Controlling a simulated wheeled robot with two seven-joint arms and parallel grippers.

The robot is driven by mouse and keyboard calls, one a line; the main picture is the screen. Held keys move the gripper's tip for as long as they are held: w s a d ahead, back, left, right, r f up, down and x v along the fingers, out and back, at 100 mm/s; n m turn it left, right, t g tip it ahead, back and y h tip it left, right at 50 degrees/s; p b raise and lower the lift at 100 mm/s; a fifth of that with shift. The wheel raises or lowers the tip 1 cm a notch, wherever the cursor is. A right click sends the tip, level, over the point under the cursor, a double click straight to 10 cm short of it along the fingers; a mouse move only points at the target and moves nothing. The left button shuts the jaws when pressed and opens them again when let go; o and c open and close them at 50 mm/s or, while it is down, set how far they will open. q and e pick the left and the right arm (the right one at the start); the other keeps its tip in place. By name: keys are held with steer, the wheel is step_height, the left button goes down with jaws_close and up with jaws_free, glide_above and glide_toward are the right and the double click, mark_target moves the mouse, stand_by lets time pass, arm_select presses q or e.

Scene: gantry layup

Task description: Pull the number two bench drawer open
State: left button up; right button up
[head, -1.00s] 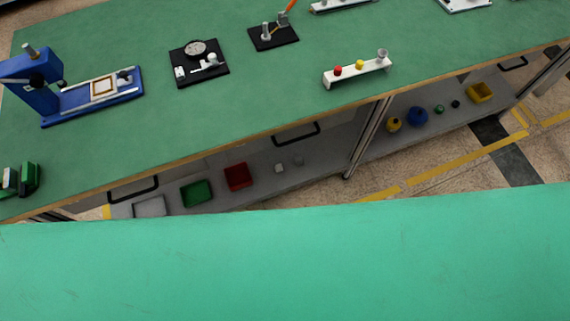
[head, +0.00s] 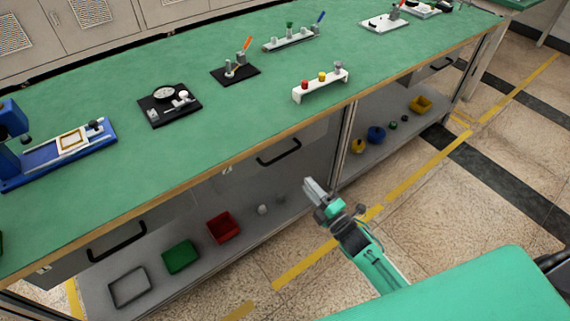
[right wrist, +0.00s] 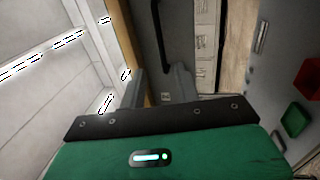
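The bench (head: 215,125) has a green top with a wooden edge. Below the edge are grey drawer fronts with black bar handles: a left handle (head: 117,242), a middle handle (head: 279,153) and a far right handle (head: 435,68). No drawer number is readable, and the drawers look shut. My right gripper (head: 312,187) is in front of the bench, below and right of the middle handle, apart from it. In the right wrist view its fingers (right wrist: 157,88) stand apart with nothing between them; a black handle (right wrist: 158,38) lies beyond them. My left gripper is not in view.
A bench post (head: 347,140) stands right of the middle handle. The floor in front is clear.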

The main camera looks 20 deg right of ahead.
steer(key=x, duration=1.2)
steer(key=shift+f, duration=0.1)
jaws_close()
